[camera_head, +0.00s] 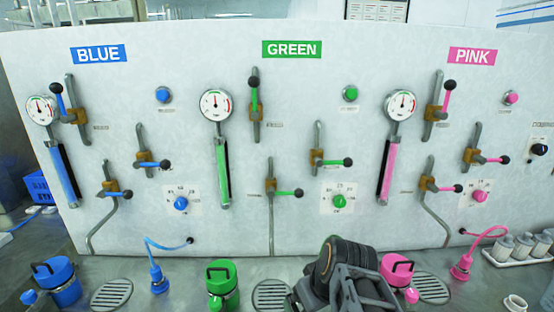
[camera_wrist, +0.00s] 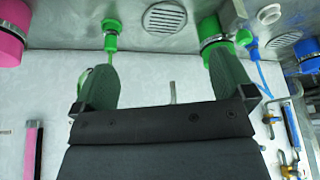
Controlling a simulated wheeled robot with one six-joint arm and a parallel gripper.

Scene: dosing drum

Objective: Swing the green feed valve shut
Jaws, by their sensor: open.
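The green panel section holds three valves with green levers and black knobs. The top valve (camera_head: 255,100) has its lever upright, along its pipe. The middle valve (camera_head: 318,159) and the lower valve (camera_head: 272,191) have levers pointing right, across their pipes. Their small labels are unreadable, so I cannot tell which is the feed valve. My gripper (camera_head: 352,285) is low in front of the panel, right of centre, clear of all three levers. In the wrist view my gripper (camera_wrist: 168,78) is open, its two fingers apart with nothing held between them.
A green canister (camera_head: 222,288) stands left of my gripper, a pink canister (camera_head: 396,272) close on its right. A green dial (camera_head: 339,201) and green gauge (camera_head: 216,104) are on the panel (camera_head: 300,85). Blue and pink valve sets flank the green one. Space before the upper panel is free.

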